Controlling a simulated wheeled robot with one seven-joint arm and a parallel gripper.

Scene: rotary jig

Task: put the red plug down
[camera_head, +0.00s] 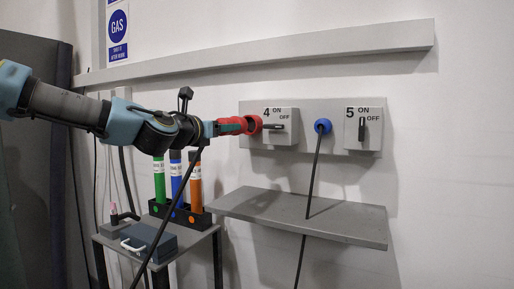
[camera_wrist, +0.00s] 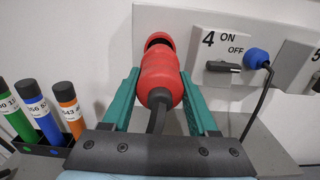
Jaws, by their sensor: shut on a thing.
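The red plug (camera_wrist: 160,75) is held between the two green fingers of my gripper (camera_wrist: 158,95) in the wrist view, with its black cable running back toward my wrist. In the head view the red plug (camera_head: 240,125) is in the air in front of the wall panel, left of switch 4. My gripper (camera_head: 222,127) is shut on it there too. The plug's open dark end points away from my wrist, toward the wall. Whether it touches the panel cannot be told.
A grey shelf (camera_head: 300,214) juts out below the panel. A blue plug (camera_head: 322,126) sits between switch 4 (camera_head: 274,127) and switch 5 (camera_head: 363,128), its cable crossing the shelf.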

